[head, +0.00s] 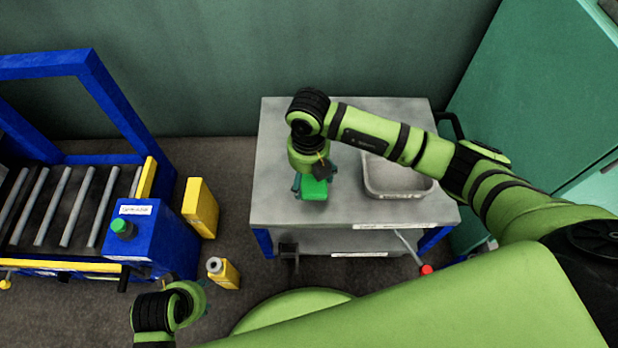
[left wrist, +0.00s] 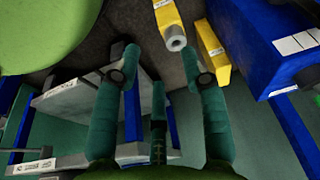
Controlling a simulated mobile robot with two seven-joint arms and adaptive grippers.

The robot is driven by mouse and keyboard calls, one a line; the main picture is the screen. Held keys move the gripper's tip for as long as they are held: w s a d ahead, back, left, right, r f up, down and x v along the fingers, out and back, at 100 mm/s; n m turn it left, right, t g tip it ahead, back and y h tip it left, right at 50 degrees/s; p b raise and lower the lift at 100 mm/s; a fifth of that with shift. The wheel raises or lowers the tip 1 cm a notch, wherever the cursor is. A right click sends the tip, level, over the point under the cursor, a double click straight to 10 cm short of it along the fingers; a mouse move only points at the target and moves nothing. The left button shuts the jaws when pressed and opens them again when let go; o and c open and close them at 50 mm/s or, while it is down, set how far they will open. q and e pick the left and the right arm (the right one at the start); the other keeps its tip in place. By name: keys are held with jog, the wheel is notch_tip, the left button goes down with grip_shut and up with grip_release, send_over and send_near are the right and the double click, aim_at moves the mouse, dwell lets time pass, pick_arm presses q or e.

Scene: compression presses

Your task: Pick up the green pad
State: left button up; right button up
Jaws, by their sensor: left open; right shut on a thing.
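The green pad (head: 314,188) lies at the cart's grey top (head: 345,211), left of the middle, in the head view. My right gripper (head: 312,183) reaches down over it from above and is shut on it; the wrist hides much of the fingers and part of the pad. Whether the pad touches the cart top I cannot tell. My left gripper (head: 200,296) hangs low at the bottom left of the head view, away from the cart.
A grey tray (head: 397,193) stands on the cart, right of the pad. A blue press with rollers (head: 160,238) and a green button (head: 122,227) is at the left. A yellow bottle (head: 225,274) and yellow block (head: 201,208) stand between. A teal cabinet (head: 535,90) is at right.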

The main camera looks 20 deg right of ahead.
pick_arm(q)
notch_tip(320, 180, down, 6)
jog(key=s+p, duration=0.1)
jog(key=p, duration=0.1)
jog(key=shift+s, duration=0.15)
pick_arm(e)
jog(key=s+d+r, duration=0.5)
jog(key=d+r, duration=0.3)
jog(key=d, duration=0.2)
jog(key=shift+d, duration=0.35)
jog(key=shift+r, duration=0.1)
jog(key=o, duration=0.3)
jog(key=shift+w, duration=0.1)
jog(key=c, duration=0.4)
